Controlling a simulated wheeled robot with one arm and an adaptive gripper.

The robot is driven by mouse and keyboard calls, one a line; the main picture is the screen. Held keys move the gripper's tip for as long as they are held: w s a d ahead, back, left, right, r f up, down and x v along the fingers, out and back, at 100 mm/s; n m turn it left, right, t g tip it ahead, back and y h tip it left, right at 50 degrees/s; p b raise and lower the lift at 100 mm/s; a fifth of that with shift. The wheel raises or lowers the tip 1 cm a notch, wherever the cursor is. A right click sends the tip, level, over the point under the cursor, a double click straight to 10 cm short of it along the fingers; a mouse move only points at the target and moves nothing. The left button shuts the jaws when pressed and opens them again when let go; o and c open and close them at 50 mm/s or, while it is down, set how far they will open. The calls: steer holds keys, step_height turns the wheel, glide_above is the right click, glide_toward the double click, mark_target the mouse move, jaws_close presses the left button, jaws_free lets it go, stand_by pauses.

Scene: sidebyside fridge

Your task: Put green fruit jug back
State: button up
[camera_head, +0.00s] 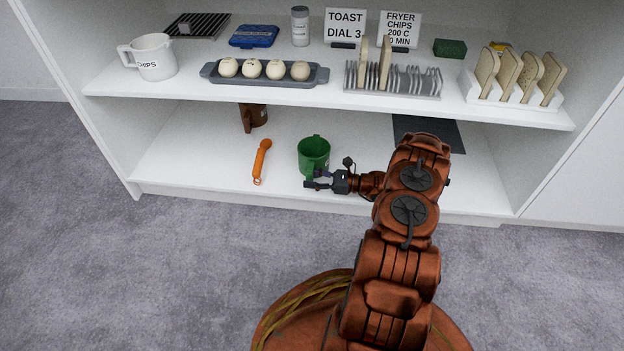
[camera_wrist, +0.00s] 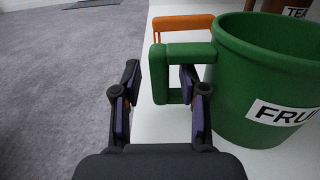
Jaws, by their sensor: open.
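The green jug (camera_head: 313,155) stands upright on the lower shelf, right of the orange utensil. In the wrist view the jug (camera_wrist: 262,75) fills the right side, with part of a white label reading "FRU" visible. Its square handle (camera_wrist: 185,50) points left, toward the space ahead of my fingers. My gripper (camera_head: 318,181) is low at the shelf's front, just in front of the jug. In the wrist view my gripper (camera_wrist: 160,78) is open, with the right finger overlapping the handle's view and the left finger clear of it. I cannot tell whether the right finger touches the handle.
An orange utensil (camera_head: 262,160) lies left of the jug. A brown mug (camera_head: 253,116) stands behind it, and a dark mat (camera_head: 440,133) lies at right. The upper shelf holds a white chips jug (camera_head: 154,57), an egg tray (camera_head: 263,83) and toast racks (camera_head: 392,88).

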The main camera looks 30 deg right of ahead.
steer(key=shift+f, duration=0.1)
steer(key=p+v, duration=0.3)
steer(key=v, duration=0.4)
steer(key=shift+d, duration=0.1)
steer(key=shift+s+d+r+p, duration=0.2)
steer(key=shift+r+p, duration=0.1)
step_height(320, 180, up, 7)
steer(key=p, duration=0.2)
steer(key=shift+r+p, duration=0.25)
steer(key=shift+p, duration=0.15)
steer(key=shift+a, duration=0.1)
